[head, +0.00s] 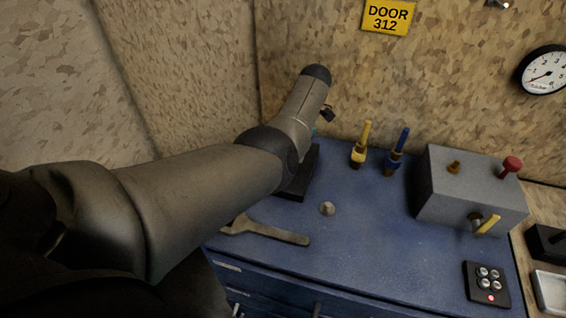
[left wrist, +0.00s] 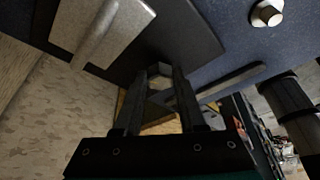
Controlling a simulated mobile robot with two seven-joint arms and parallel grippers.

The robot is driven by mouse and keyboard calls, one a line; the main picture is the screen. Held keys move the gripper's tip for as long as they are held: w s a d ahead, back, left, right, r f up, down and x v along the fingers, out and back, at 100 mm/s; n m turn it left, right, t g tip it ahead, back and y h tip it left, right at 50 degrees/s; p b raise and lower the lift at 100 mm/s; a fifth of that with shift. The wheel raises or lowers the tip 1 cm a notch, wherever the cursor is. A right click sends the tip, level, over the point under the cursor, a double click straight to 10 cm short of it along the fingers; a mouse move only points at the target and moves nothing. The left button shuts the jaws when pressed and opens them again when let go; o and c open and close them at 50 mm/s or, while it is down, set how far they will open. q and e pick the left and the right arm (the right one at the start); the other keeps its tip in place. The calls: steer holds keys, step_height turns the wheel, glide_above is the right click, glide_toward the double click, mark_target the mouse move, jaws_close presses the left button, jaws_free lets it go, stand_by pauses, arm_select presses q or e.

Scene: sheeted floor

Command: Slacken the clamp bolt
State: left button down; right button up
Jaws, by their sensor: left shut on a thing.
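In the left wrist view, my left gripper (left wrist: 160,80) is shut, with its fingertips on the hexagonal head of a bolt (left wrist: 160,70), which looks like the clamp bolt. Beside it, a pale grey metal block (left wrist: 103,25) sits on a dark base plate (left wrist: 200,45). In the head view, my left arm reaches over the blue cabinet top and hides the gripper, the bolt and most of the dark base (head: 306,180). I cannot tell how far the bolt is turned. My right gripper is not in view.
A spanner (head: 270,232) lies near the blue top's front left edge. A small metal stud (head: 327,208) stands nearby. Yellow (head: 360,152) and blue (head: 396,160) handled fittings stand at the back. A grey box (head: 465,190) and a button pad (head: 487,285) are at right. The centre is clear.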

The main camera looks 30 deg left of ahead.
arm_select(q)
steer(key=shift+s+a, duration=0.1)
steer(key=shift+c, duration=2.4)
jaws_free()
